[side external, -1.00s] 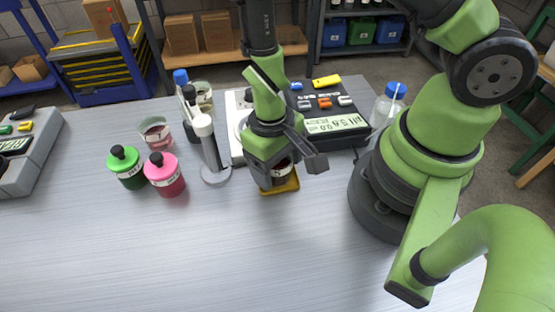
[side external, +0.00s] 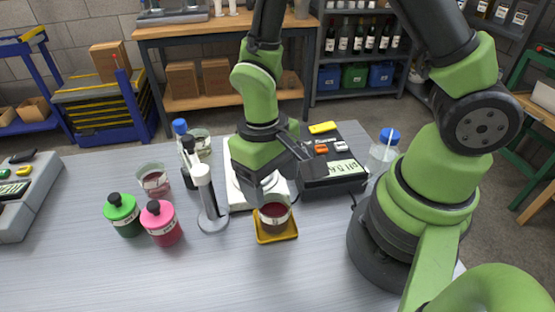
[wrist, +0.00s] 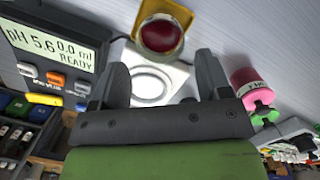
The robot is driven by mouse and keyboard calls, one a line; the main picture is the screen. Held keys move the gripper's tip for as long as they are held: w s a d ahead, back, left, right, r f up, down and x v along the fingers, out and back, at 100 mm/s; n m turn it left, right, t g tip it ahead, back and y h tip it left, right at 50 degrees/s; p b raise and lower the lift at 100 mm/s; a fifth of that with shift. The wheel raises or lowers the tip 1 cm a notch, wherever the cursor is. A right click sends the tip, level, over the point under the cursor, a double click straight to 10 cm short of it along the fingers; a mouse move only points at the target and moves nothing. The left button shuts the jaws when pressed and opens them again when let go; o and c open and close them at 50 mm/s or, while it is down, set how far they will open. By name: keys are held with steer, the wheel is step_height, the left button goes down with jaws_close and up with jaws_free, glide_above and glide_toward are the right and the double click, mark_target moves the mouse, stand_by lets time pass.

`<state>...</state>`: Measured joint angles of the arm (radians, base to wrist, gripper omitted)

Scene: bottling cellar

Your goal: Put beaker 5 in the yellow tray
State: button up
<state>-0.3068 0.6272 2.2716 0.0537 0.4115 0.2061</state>
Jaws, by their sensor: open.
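A beaker of dark red liquid (side external: 274,217) with a white label stands upright in the small yellow tray (side external: 288,235) on the bench. Its label is too small to read. The beaker also shows at the top of the wrist view (wrist: 160,36), inside the yellow tray (wrist: 186,12). My gripper (side external: 285,190) is above and behind the beaker in the side view, apart from it. In the wrist view my gripper (wrist: 165,80) has its two fingers wide apart with nothing between them.
A white plate device (side external: 238,196) and a pH meter (side external: 332,172) stand behind the tray. A blue-capped bottle (side external: 383,155) is right. The front bench is clear.

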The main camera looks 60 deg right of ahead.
step_height(320, 180, up, 14)
steer(key=d+f+m+t+y, duration=0.1)
steer(key=d+t, duration=0.2)
steer(key=t, duration=0.1)
steer(key=s+d+r+m+t, duration=0.1)
steer(key=s+d+r+t, duration=0.1)
steer(key=s+r+t, duration=0.2)
step_height(320, 180, up, 5)
steer(key=s, duration=0.3)
steer(key=shift+t+y, duration=0.3)
steer(key=shift+y, duration=0.1)
